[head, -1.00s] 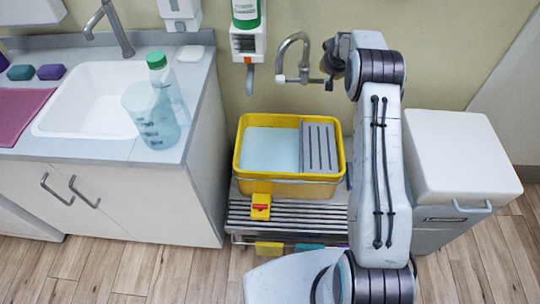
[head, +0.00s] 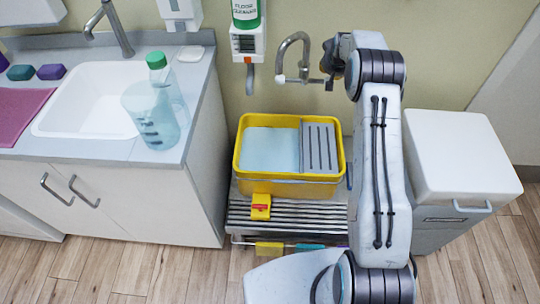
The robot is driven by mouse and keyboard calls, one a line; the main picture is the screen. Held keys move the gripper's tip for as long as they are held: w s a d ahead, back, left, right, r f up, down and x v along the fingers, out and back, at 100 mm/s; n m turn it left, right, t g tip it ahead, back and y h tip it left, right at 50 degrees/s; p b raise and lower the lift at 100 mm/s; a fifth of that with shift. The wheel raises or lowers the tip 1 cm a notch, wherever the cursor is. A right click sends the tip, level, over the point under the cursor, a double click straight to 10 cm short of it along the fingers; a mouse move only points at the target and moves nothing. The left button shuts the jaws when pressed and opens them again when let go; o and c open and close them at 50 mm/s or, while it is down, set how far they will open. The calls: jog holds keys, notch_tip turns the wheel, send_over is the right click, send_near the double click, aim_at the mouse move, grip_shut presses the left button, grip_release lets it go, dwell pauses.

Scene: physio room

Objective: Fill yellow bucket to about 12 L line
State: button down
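The yellow bucket (head: 262,187) stands upright on a slatted metal rack below the wall tap. Pale bluish water (head: 268,150) shows in its left part, and a grey slatted insert (head: 319,148) fills the right part. No volume line can be read from here. The curved metal wall tap (head: 291,52) is above the bucket, with a short arm reaching right. No stream of water can be made out. My gripper (head: 328,72) is at the right end of the tap, close to its handle. My arm partly hides it, so its fingers and any contact are unclear.
A counter with a white sink (head: 88,112) and a clear jug (head: 150,118) is on the left. A white-lidded bin (head: 462,155) stands at the right. A yellow-and-red part (head: 261,206) is at the bucket's front. The rack (head: 290,222) has coloured items beneath.

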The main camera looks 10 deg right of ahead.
jog(key=shift+f, duration=0.1)
jog(key=shift+f+b, duration=2.05)
jog(key=shift+f, duration=0.4)
jog(key=shift+r, duration=0.1)
notch_tip(320, 180, up, 9)
jog(key=p, duration=0.5)
